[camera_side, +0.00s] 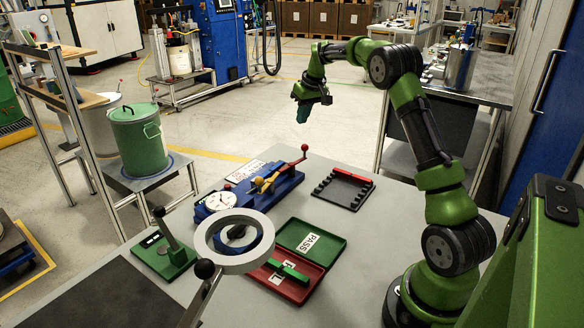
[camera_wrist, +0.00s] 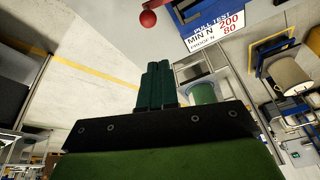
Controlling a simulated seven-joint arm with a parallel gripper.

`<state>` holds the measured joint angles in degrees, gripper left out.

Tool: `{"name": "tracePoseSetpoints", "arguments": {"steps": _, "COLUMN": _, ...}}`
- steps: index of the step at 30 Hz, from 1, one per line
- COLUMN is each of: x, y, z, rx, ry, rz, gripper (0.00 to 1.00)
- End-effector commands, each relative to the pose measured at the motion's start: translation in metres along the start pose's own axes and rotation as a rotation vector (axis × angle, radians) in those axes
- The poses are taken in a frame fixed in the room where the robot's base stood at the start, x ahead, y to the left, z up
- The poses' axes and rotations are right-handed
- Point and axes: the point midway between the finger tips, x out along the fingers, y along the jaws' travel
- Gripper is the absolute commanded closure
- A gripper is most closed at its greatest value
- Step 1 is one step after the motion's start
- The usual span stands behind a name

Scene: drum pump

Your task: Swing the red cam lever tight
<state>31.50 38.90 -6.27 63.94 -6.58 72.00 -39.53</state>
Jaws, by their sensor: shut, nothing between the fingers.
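The red cam lever (camera_side: 304,148) stands up at the right end of the blue pull-test fixture (camera_side: 262,188), with a round red ball on top. In the wrist view the lever's red ball (camera_wrist: 148,18) shows at the top edge, above the fingertips. The fixture carries a white dial gauge (camera_side: 221,201) and a yellow part (camera_side: 265,184). My gripper (camera_side: 303,114) hangs in the air above and beyond the fixture, apart from the lever. In the wrist view its dark green fingers (camera_wrist: 156,84) are together and empty. The lever's pivot is too small to make out.
A green PASS tray (camera_side: 311,243) and a red tray (camera_side: 285,280) lie in front of the fixture. A black rack (camera_side: 343,188) lies to its right. A ring magnifier (camera_side: 234,240) and a green hand-lever press (camera_side: 165,253) stand front left. A green drum (camera_side: 138,140) stands off the table.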

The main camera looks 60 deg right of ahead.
Motion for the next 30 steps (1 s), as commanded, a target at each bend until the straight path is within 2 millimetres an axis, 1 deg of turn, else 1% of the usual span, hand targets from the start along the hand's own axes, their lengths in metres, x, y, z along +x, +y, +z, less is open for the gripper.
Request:
{"name": "tracePoseSetpoints", "arguments": {"steps": 1, "x": -0.001, "y": 0.003, "z": -0.008, "rx": -0.033, "ry": 0.009, "rz": 0.004, "gripper": 1.0}}
{"name": "tracePoseSetpoints", "arguments": {"steps": 3, "x": -0.01, "y": 0.003, "z": -0.018, "rx": -0.087, "ry": 0.03, "rz": 0.009, "gripper": 1.0}}
{"name": "tracePoseSetpoints", "arguments": {"steps": 5, "x": -0.018, "y": 0.002, "z": -0.024, "rx": -0.128, "ry": 0.043, "rz": 0.01, "gripper": 1.0}}
{"name": "tracePoseSetpoints", "arguments": {"steps": 9, "x": -0.018, "y": 0.0, "z": -0.021, "rx": -0.17, "ry": 0.032, "rz": 0.002, "gripper": 1.0}}
{"name": "tracePoseSetpoints", "arguments": {"steps": 20, "x": -0.015, "y": -0.001, "z": -0.021, "rx": -0.173, "ry": 0.032, "rz": 0.002, "gripper": 1.0}}
{"name": "tracePoseSetpoints", "arguments": {"steps": 23, "x": -0.006, "y": -0.001, "z": -0.021, "rx": -0.173, "ry": 0.03, "rz": 0.001, "gripper": 1.0}}
{"name": "tracePoseSetpoints", "arguments": {"steps": 26, "x": 0.009, "y": -0.001, "z": -0.021, "rx": -0.173, "ry": 0.029, "rz": 0.0, "gripper": 1.0}}
{"name": "tracePoseSetpoints", "arguments": {"steps": 30, "x": 0.04, "y": -0.001, "z": -0.022, "rx": -0.172, "ry": 0.028, "rz": 0.0, "gripper": 1.0}}
